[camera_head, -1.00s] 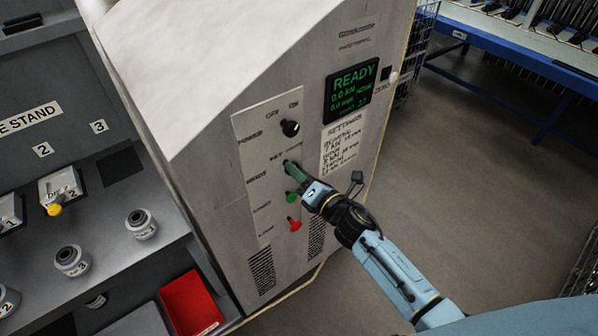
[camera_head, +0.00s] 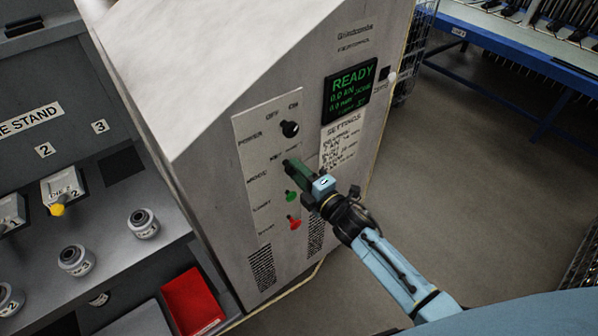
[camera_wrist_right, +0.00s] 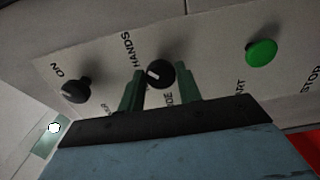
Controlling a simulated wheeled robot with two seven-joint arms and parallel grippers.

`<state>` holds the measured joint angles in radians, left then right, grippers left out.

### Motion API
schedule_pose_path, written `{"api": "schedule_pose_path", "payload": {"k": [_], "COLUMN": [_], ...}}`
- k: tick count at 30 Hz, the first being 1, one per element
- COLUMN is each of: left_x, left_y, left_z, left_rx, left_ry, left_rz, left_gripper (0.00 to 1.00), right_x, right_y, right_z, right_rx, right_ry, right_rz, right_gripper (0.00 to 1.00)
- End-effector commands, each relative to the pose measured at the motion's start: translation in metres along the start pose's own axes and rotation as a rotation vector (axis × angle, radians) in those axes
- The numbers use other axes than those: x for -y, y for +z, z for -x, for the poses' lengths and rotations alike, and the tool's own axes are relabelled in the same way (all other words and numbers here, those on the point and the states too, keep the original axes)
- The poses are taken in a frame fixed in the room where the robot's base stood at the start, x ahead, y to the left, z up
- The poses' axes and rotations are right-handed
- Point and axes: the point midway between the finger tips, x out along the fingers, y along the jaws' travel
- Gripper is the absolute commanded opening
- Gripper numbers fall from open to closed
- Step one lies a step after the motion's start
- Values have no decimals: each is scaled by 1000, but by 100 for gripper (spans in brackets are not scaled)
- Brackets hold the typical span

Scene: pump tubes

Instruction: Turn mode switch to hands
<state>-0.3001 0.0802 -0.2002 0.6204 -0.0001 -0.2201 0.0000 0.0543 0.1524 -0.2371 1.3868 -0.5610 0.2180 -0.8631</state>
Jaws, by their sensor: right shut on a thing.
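The mode switch (camera_wrist_right: 160,74) is a round black knob with a white mark, on the pale control panel (camera_head: 262,205) of the grey machine. In the wrist view its mark is on the knob's left side, and the HANDS label (camera_wrist_right: 129,50) is up and left of it. My right gripper (camera_head: 292,163) reaches the panel from the lower right. In the wrist view its green fingers (camera_wrist_right: 160,82) stand on both sides of the knob, shut on it. In the head view the fingers hide the knob. My left gripper is not in view.
The black power knob (camera_head: 290,129) sits above the mode switch. A green button (camera_head: 291,196) and a red button (camera_head: 293,222) sit below it, close to my gripper. The display (camera_head: 350,91) reads READY. A stand with several fittings (camera_head: 143,223) is at left.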

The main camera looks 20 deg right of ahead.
Motion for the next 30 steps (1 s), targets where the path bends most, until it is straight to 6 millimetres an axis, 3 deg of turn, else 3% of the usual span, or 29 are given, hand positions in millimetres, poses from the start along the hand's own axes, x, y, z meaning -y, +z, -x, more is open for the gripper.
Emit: {"api": "schedule_pose_path", "payload": {"k": [15, 16, 20, 30], "left_x": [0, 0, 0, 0], "left_y": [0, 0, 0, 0], "left_z": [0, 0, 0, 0], "left_rx": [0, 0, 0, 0], "left_ry": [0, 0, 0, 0], "left_rz": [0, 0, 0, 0], "left_gripper": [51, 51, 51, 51], "right_x": [1, 1, 1, 1], "right_y": [0, 0, 0, 0], "right_z": [0, 0, 0, 2], "right_rx": [0, 0, 0, 0], "right_ry": [-1, -1, -1, -1], "right_rz": [-22, -22, -22, -20], "right_gripper": [12, 36, 53, 55]}}
